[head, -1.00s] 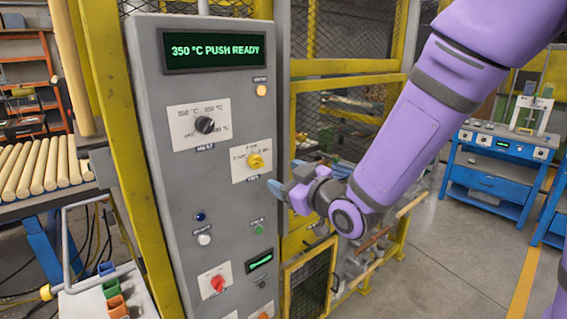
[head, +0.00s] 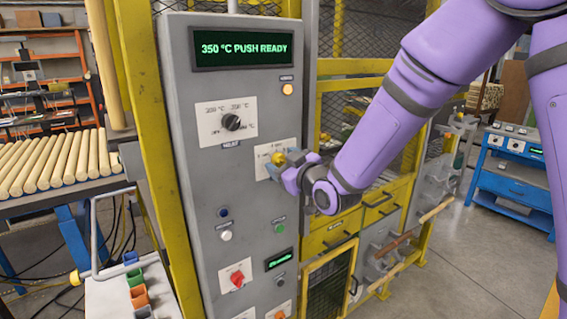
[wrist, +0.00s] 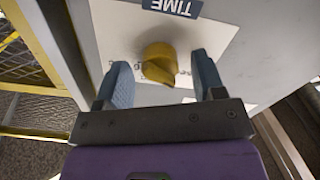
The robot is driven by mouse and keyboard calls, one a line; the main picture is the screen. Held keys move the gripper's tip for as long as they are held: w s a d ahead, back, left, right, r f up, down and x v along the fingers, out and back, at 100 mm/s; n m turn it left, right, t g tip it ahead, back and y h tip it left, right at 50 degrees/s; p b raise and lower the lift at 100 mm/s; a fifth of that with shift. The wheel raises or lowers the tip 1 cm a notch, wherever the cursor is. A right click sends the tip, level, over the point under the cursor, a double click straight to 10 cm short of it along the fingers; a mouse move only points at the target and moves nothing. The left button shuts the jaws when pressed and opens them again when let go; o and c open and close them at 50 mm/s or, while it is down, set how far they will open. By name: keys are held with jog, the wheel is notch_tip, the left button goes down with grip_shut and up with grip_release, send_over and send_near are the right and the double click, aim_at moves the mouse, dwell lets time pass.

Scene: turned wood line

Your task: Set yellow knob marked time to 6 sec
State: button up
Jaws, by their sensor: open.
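The yellow knob (head: 278,158) sits on a white plate (head: 262,151) on the grey control panel, below and to the right of a black knob. In the wrist view the yellow knob (wrist: 159,63) is close, between and just beyond the two blue fingertips. A dark label reading TIME (wrist: 172,5) shows upside down on its plate. My gripper (wrist: 163,80) is open, with a finger on each side of the knob and gaps visible on both sides. In the head view my gripper (head: 275,168) partly covers the plate, and the knob's setting cannot be read.
The panel's display (head: 245,48) reads "350 °C PUSH READY". The black knob (head: 231,122), a red knob (head: 237,279) and several buttons share the panel. A yellow frame (head: 148,130) with mesh stands around it. Wooden rods (head: 60,160) lie at left.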

jog(key=shift+a, duration=0.1)
jog(key=c, duration=0.9)
